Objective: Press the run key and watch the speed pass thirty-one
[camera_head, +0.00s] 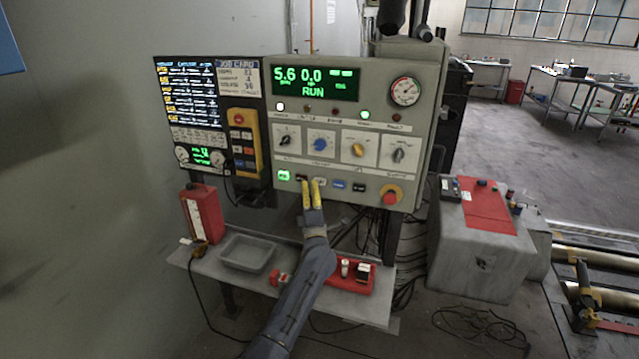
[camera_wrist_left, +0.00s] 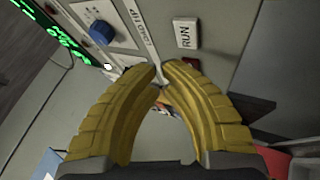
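The control panel (camera_head: 275,105) has a green display (camera_head: 313,84) reading 5.6 and 0.0, with RUN below. The fingers hide part of the key row in the head view, and contact with the panel is unclear. My right gripper is not in view.
A red stop button (camera_head: 390,197) sits right of the key row, and a green-lit key (camera_head: 284,175) at its left. A yellow pendant (camera_head: 243,140) hangs at the left. Below, a shelf holds a grey tray (camera_head: 247,252) and a red bottle (camera_head: 202,215).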

